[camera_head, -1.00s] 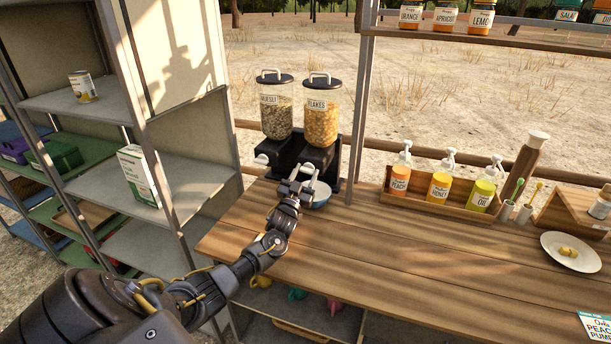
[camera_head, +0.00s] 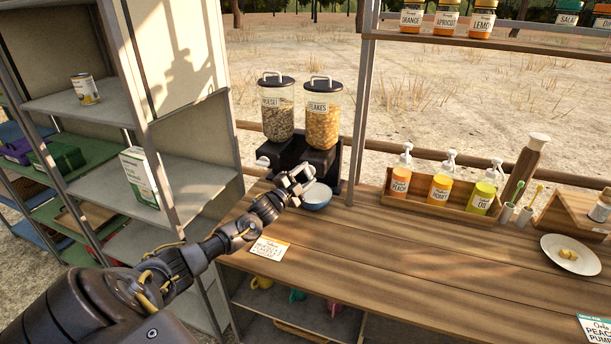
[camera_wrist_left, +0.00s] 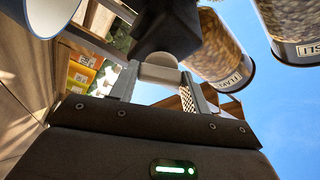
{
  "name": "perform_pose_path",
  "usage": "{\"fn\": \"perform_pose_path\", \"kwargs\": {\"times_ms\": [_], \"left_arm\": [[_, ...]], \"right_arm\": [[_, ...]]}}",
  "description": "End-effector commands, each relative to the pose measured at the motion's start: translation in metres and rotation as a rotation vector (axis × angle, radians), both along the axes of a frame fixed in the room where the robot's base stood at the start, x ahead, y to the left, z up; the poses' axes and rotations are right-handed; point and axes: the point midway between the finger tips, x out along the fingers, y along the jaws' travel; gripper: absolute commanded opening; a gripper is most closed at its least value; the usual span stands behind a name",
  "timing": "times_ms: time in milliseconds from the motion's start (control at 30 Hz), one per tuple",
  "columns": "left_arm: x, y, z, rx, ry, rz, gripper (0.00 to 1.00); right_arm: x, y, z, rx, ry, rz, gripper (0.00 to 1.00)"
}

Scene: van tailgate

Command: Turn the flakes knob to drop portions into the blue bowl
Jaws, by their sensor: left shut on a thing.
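The flakes dispenser (camera_head: 322,125) stands on a black base beside the muesli dispenser (camera_head: 278,112) at the back left of the counter. The blue bowl (camera_head: 318,197) sits on the counter below the flakes outlet, and its rim shows at the top left of the left wrist view (camera_wrist_left: 42,14). My left gripper (camera_head: 292,184) is at the front of the flakes side, just left of the bowl. In the left wrist view its fingers are shut on the pale round flakes knob (camera_wrist_left: 160,72). My right gripper is out of view.
A card (camera_head: 269,248) lies on the counter near my left forearm. Pump bottles stand in a wooden tray (camera_head: 437,207) to the right, with a white plate (camera_head: 572,254) farther right. A metal shelf (camera_head: 190,180) stands close at the left. The middle of the counter is clear.

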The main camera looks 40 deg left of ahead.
Motion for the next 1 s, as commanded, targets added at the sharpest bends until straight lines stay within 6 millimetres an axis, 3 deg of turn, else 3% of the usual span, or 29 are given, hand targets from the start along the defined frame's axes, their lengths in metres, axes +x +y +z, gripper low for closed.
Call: {"fn": "perform_pose_path", "kwargs": {"times_ms": [500,1000], "left_arm": [[-0.0003,0.0006,0.002,0.357,0.126,0.0,0.24],[-0.0003,-0.0001,0.0008,0.449,0.159,-0.001,0.24]], "right_arm": [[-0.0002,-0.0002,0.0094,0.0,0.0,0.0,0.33],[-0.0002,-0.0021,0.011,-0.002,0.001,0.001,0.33]]}}
